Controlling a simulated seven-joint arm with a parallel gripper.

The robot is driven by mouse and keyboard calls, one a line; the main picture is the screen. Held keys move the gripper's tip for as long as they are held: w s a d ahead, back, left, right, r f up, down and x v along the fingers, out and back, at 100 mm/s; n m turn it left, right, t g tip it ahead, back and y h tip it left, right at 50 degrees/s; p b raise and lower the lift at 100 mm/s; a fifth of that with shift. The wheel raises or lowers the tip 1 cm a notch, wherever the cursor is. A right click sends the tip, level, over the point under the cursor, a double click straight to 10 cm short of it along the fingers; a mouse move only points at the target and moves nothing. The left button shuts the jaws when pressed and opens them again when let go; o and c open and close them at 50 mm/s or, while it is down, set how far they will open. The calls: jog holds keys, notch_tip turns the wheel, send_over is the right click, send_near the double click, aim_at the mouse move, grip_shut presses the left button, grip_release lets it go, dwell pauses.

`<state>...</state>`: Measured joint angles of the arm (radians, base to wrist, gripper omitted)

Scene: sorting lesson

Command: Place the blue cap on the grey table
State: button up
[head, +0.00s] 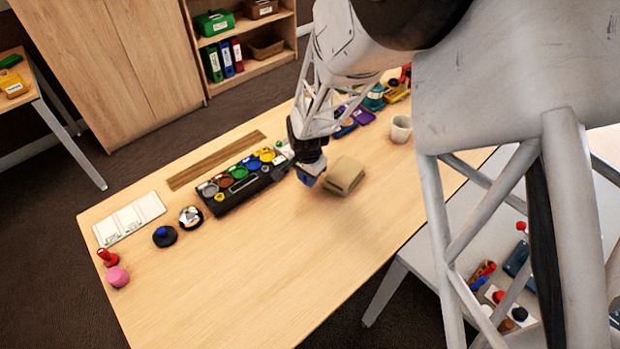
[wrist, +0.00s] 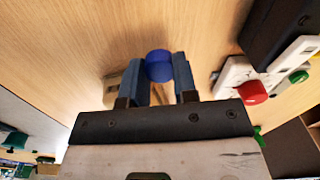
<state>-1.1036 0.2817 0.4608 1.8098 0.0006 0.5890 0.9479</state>
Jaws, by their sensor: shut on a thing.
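The blue cap (wrist: 159,65) sits between the two blue fingertips of my gripper (wrist: 160,78) in the wrist view, and the fingers are shut on it. In the head view my gripper (head: 307,175) hangs over the wooden table, between the black tray and a tan block; the cap is hard to tell from the blue fingers there. The grey table (head: 418,246) stands to the right, beyond the wooden table's edge, partly hidden by my arm. Several small things lie on it, including red caps (head: 498,297).
The black tray (head: 232,200) with several coloured pots is left of my gripper. The tan block (head: 344,175) is close on its right. A white cup (head: 400,129) stands farther right. The wooden table's front (head: 235,285) is clear.

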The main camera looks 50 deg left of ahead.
jog(key=shift+w+a, duration=0.25)
jog(key=shift+a, duration=0.25)
jog(key=shift+f, duration=1.8)
jog(key=shift+f, duration=0.15)
jog(key=o, duration=0.9)
jog(key=shift+r, duration=6.15)
